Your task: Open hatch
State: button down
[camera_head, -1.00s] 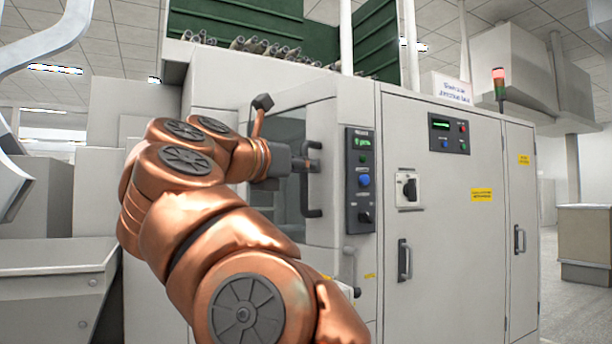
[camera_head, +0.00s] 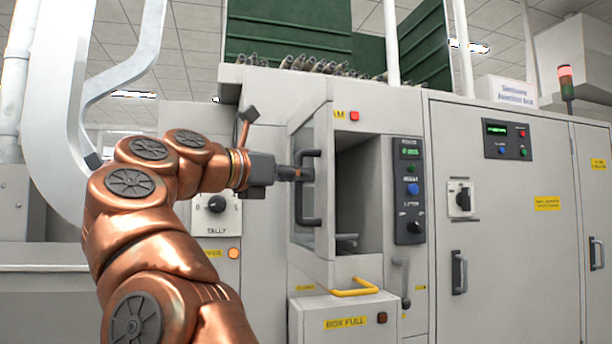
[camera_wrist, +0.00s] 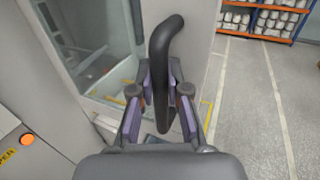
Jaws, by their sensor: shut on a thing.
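The hatch (camera_head: 324,240) is a pale grey framed door with a clear pane, swung partly open on the machine front. Its black bar handle (camera_head: 310,220) runs upright along the door's free edge. My gripper (camera_head: 301,174) is shut on the upper part of this handle. In the wrist view, the fingers of my gripper (camera_wrist: 161,100) stand on both sides of the dark handle (camera_wrist: 160,55). The door's pane (camera_wrist: 85,35) shows to the left of it. Behind the door, the dark opening (camera_head: 362,195) of the compartment shows; its inside is only partly visible.
A control panel (camera_head: 409,190) with buttons is right of the opening. Below are a yellow handle (camera_head: 355,287) and a "BOX FULL" box (camera_head: 345,321) that juts out. A grey lever (camera_head: 401,280) stands beside them. In the wrist view, clear floor (camera_wrist: 260,110) lies right, with shelves (camera_wrist: 270,18) beyond.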

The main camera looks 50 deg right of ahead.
jog(key=shift+w+a, duration=0.6)
jog(key=shift+r, duration=0.1)
jog(key=c, duration=1.1)
grip_release()
jog(key=shift+c, duration=0.2)
jog(key=shift+a, duration=0.15)
jog(key=v, duration=1.1)
jog(key=shift+a, duration=0.4)
jog(key=shift+w, duration=0.15)
